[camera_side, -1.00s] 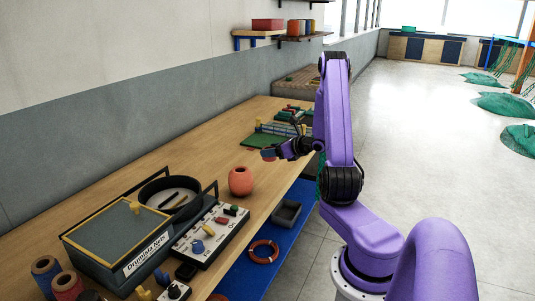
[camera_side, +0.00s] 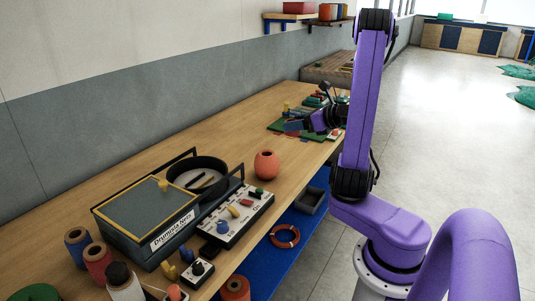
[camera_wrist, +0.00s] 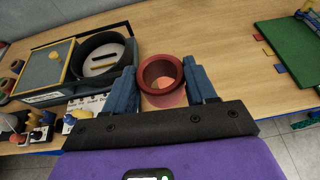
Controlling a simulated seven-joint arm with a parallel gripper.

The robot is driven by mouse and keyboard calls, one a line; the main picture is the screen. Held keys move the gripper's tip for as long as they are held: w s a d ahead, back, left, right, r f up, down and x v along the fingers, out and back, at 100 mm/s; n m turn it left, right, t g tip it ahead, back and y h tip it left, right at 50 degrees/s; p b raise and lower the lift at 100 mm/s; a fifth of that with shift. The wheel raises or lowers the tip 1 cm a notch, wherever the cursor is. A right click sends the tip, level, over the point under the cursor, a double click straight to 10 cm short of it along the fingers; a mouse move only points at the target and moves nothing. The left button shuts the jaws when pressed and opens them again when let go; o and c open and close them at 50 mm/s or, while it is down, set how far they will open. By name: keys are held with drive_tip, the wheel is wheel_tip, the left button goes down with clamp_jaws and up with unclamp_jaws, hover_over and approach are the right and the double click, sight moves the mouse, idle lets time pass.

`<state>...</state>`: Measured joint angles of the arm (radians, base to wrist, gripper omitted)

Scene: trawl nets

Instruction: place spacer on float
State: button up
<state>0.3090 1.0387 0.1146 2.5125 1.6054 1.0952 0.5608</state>
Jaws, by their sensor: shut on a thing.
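The float (camera_side: 266,164) is a round orange-red body with a dark hole in its top. It stands on the wooden bench near the front edge, right of the black round pan. My gripper (camera_side: 290,128) is beyond the float, toward the green mat, and above the bench. In the wrist view its blue fingers (camera_wrist: 165,88) are shut on a red ring-shaped spacer (camera_wrist: 145,77), whose opening faces the camera. A paler pinkish surface shows just below the ring; I cannot tell whether it is the float. The spacer is apart from the float in the side view.
A dark box with a yellow-edged lid (camera_side: 150,208), the black pan (camera_side: 222,170) and a white control panel (camera_side: 240,213) stand left of the float. Green mats (camera_wrist: 295,45) with small blocks lie beyond it. Several spools (camera_side: 98,258) stand at the near end.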

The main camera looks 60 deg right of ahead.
drive_tip(key=s+a+r, duration=0.1)
drive_tip(key=a+r, duration=0.1)
drive_tip(key=a, duration=0.3)
hover_over(270, 154)
drive_tip(key=shift+n+y, duration=0.3)
drive_tip(key=shift+y, duration=0.1)
drive_tip(key=f, duration=0.9)
drive_tip(key=shift+s+a, duration=0.15)
drive_tip(key=shift+s, duration=0.2)
drive_tip(key=shift+w+f, duration=0.2)
drive_tip(key=shift+f, duration=0.05)
drive_tip(key=shift+w+f, duration=0.1)
drive_tip(key=shift+f, duration=1.5)
drive_tip(key=shift+f, duration=0.15)
drive_tip(key=o, duration=1)
drive_tip(key=shift+o, duration=0.2)
